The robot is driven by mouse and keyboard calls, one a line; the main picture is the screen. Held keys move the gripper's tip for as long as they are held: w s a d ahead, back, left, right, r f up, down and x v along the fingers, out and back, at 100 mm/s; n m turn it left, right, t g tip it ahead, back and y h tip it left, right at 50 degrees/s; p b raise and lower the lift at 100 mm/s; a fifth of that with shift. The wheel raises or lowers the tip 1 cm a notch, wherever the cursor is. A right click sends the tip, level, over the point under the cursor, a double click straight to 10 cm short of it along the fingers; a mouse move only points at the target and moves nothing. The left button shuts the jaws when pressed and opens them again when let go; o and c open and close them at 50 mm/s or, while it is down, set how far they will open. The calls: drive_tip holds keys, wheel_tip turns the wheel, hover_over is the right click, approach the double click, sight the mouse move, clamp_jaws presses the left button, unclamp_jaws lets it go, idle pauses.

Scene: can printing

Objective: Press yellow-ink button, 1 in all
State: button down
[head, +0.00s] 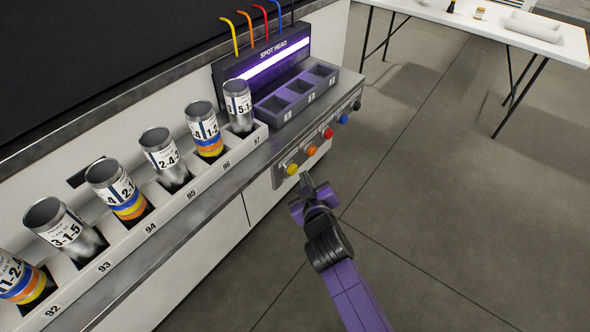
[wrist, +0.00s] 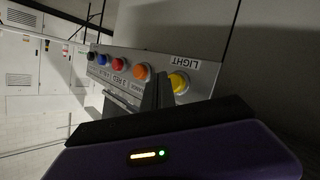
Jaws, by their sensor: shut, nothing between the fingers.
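The yellow button (head: 292,169) is at the near left end of a row of buttons on the front of the machine. It also shows in the wrist view (wrist: 179,82), just right of my fingertips, under a label reading LIGHT. My gripper (head: 306,182) is shut and empty, with its tips just below and right of the yellow button in the head view. In the wrist view my shut fingers (wrist: 158,92) point at the panel between the orange button (wrist: 142,73) and the yellow one. I cannot tell whether the tips touch anything.
Red (head: 328,133), blue (head: 343,118) and black (head: 357,105) buttons continue the row. The SPOT HEAD unit (head: 262,65) and its empty tray (head: 297,95) stand above. Several cans sit in a numbered rack (head: 170,205) at left. The floor (head: 450,220) at right is clear.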

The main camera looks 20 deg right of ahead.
drive_tip(key=shift+s+d+p, duration=0.7)
drive_tip(key=shift+s+d, duration=0.05)
drive_tip(key=shift+s, duration=0.3)
drive_tip(key=shift+s+d+p, duration=0.65)
drive_tip(key=shift+s+d, duration=0.1)
drive_tip(key=shift+s, duration=0.25)
